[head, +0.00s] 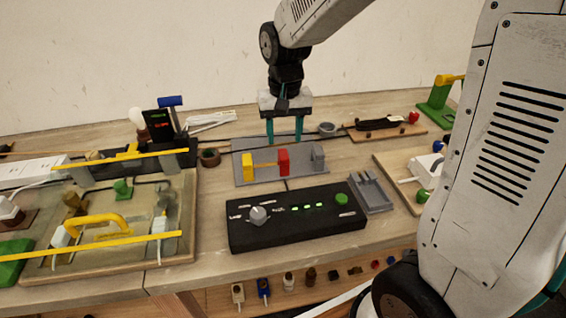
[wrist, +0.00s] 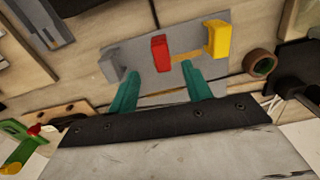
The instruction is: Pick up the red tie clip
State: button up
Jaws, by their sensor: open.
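The red tie clip (head: 283,161) stands upright on a grey plate (head: 243,179) in the middle of the bench. A yellow clip (head: 247,163) stands left of it and a grey clip (head: 319,157) stands right of it in the head view. My gripper (head: 284,137) points down over the plate, open and empty, with its teal fingers behind and above the red clip. In the wrist view the red clip (wrist: 160,53) shows beyond the open fingertips (wrist: 160,74), roughly between them. I see no contact.
A black control box (head: 292,219) with a green button lies in front of the plate. A wooden board with yellow bars (head: 110,250) fills the left. A brown ring (head: 210,157) sits left of the plate. A black cable runs behind the clips.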

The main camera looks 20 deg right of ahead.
aim_at(283, 154)
jog(key=shift+w+a+f, duration=0.1)
jog(key=shift+w+f, duration=0.15)
jog(key=shift+f, duration=0.15)
notch_tip(283, 154, down, 8)
jog(key=shift+r, duration=0.2)
jog(key=c, duration=1.1)
